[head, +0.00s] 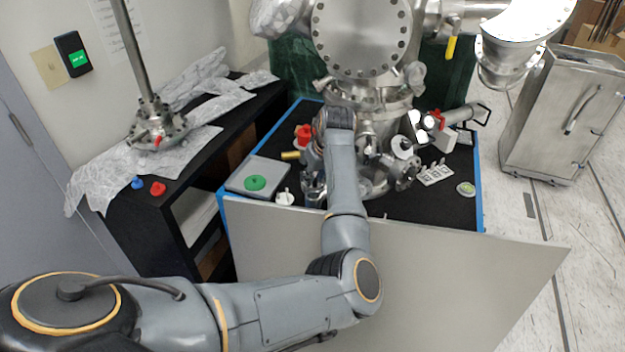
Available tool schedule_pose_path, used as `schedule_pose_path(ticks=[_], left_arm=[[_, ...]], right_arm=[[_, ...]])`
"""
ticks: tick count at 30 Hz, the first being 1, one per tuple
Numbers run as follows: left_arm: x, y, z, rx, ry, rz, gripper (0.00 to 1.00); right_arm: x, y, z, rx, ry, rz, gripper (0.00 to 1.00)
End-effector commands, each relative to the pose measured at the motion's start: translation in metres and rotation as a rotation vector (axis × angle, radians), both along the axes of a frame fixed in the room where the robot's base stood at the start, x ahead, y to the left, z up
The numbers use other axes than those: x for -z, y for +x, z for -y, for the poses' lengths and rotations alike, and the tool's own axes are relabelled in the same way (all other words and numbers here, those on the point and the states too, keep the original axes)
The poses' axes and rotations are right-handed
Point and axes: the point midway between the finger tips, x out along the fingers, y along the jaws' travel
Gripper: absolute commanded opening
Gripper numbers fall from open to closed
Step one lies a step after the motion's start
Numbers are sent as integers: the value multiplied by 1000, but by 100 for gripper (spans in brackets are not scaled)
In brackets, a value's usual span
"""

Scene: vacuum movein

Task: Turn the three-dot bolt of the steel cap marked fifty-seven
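A small steel flanged port (405,172) sticks out low on the right side of the steel vacuum chamber (362,38). I cannot read a fifty-seven or make out a three-dot bolt on any steel part; the marks are too small. My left arm reaches over the light grey panel, and its wrist bends down at the left of the chamber's base. My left gripper (313,187) is there, dark and small among metal parts. Its fingers are partly hidden, and I cannot tell if they are open or touching anything. My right gripper is out of view.
The grey panel (440,280) stands along the near edge of the black, blue-edged table (445,208). A grey plate with a green disc (255,183), a white holder (436,174) and a red-ringed device (450,117) lie around the chamber. A steel cabinet (560,115) stands right.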

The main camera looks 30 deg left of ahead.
Motion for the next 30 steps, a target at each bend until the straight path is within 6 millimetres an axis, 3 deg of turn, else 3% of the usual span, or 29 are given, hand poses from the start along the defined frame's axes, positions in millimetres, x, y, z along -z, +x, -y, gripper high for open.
schedule_pose_path(ticks=[6,9,20,30], left_arm=[[-1,0,0,0,0,0,21],[-1,0,0,0,0,0,1],[-3,-1,0,28,2,-2,0],[-7,-2,-2,221,1,-3,0]], right_arm=[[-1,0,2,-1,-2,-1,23],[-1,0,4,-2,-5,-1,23],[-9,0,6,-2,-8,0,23],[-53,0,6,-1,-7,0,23]])
